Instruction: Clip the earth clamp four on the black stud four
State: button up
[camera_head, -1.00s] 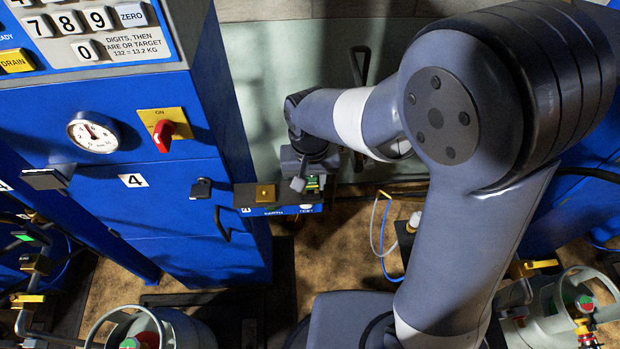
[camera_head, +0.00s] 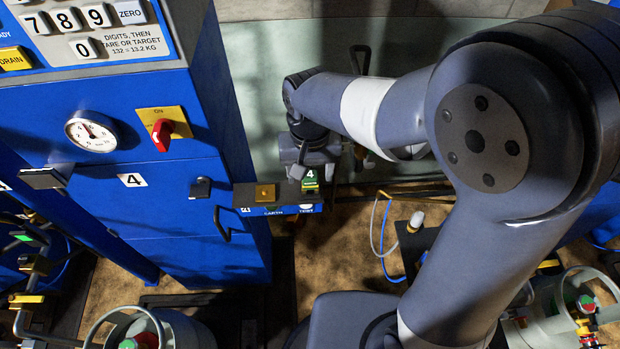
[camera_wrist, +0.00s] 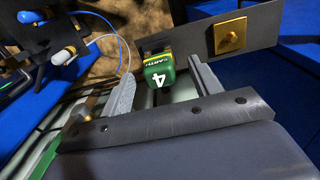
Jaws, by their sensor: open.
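The earth clamp four (camera_head: 310,182) is a green block with a white 4 and a yellow band. It sits at the right end of the small dark shelf on the blue cabinet. In the wrist view the clamp (camera_wrist: 158,68) stands between my two spread fingers, with a gap on each side. My gripper (camera_head: 309,165) is open and just behind the clamp in the head view. A square brass piece (camera_head: 265,193) is on the shelf left of the clamp, and it shows in the wrist view (camera_wrist: 229,36). I cannot make out a black stud.
The shelf's front edge (camera_head: 283,210) reads EARTH and TEST. The blue cabinet marked 4 (camera_head: 150,215) has a gauge (camera_head: 91,134) and red switch (camera_head: 162,134). Gas cylinders stand below.

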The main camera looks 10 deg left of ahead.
notch_tip(320, 180, up, 7)
jog(key=shift+r, duration=0.1)
dwell(0.7)
notch_tip(320, 180, down, 11)
jog(key=shift+r, duration=0.1)
jog(key=shift+r+p, duration=0.15)
jog(key=shift+p, duration=0.2)
jog(key=shift+r, duration=0.1)
